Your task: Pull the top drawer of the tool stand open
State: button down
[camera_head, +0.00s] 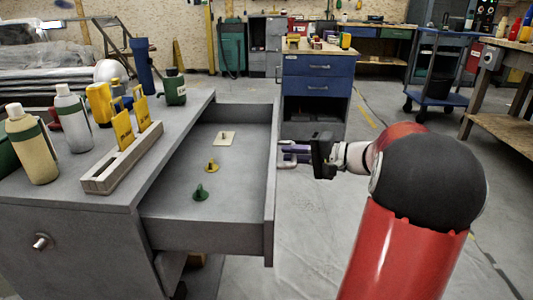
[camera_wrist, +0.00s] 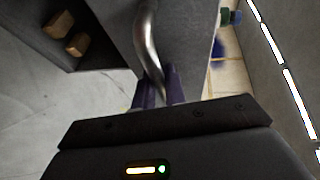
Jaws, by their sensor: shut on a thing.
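The grey tool stand (camera_head: 62,190) is at the left in the head view. Its top drawer (camera_head: 205,238) is pulled well out to the right, with its inside in view. A curved metal handle (camera_wrist: 147,38) on the drawer front shows in the wrist view. My gripper (camera_head: 284,153) is at the outer face of the drawer front. In the wrist view my gripper's purple fingers (camera_wrist: 158,88) are shut on the handle.
In the drawer lie a green piece (camera_head: 200,192), a yellow piece (camera_head: 211,165) and a pale plate (camera_head: 224,138). Bottles (camera_head: 34,150) and a slotted rack (camera_head: 122,160) stand on the stand's top. A blue cabinet (camera_head: 318,85) stands behind. The floor to the right of the drawer is clear.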

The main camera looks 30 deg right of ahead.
jog(key=shift+s+d, duration=0.4)
jog(key=shift+d, duration=0.25)
jog(key=shift+s+d, duration=0.35)
jog(key=shift+d, duration=0.35)
jog(key=shift+s+d, duration=0.4)
jog(key=shift+d, duration=0.25)
jog(key=c, duration=1.5)
grip_release()
jog(key=shift+o, duration=0.2)
jog(key=v, duration=0.7)
jog(key=shift+s+d+p, duration=0.3)
jog(key=shift+p, duration=0.15)
